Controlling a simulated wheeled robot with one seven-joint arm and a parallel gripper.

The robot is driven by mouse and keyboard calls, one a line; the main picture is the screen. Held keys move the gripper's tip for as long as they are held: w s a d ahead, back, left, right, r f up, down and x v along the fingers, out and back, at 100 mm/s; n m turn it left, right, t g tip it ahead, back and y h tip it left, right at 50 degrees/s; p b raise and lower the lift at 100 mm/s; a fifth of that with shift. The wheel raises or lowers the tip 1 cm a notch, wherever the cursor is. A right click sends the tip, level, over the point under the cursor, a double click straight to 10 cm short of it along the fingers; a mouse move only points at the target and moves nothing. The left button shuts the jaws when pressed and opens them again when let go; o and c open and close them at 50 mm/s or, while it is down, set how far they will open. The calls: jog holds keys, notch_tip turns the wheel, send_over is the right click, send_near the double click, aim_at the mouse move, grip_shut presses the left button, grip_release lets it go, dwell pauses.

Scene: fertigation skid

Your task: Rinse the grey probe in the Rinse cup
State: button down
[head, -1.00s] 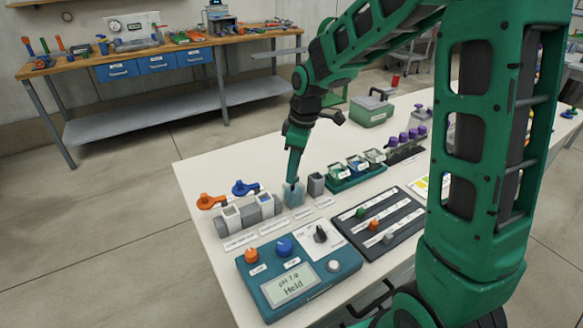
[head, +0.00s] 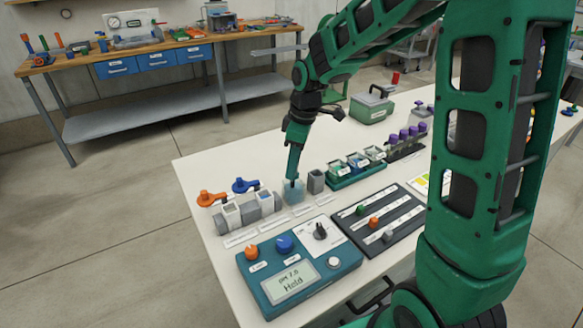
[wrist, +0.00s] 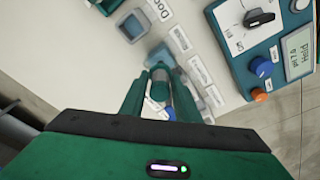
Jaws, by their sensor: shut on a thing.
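My gripper (head: 292,176) points down over a translucent pale-blue cup (head: 294,196) in the row on the white bench. I take this cup for the Rinse cup; its label is too small to read. The fingertips are at the cup's mouth. In the wrist view my gripper (wrist: 162,98) is shut on a slim greyish thing (wrist: 167,92), which I take for the grey probe. It is mostly hidden by the fingers, and I cannot tell how deep its lower end sits in the cup.
White-and-grey holders (head: 250,210) with orange (head: 211,199) and blue (head: 245,185) handled tools are left. A teal meter (head: 298,271) showing a pH reading and a black slider panel (head: 378,222) lie in front.

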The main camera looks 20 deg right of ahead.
dwell(0.4)
jog(key=shift+f, duration=0.75)
jog(key=shift+r, duration=0.1)
jog(key=shift+r, duration=4.15)
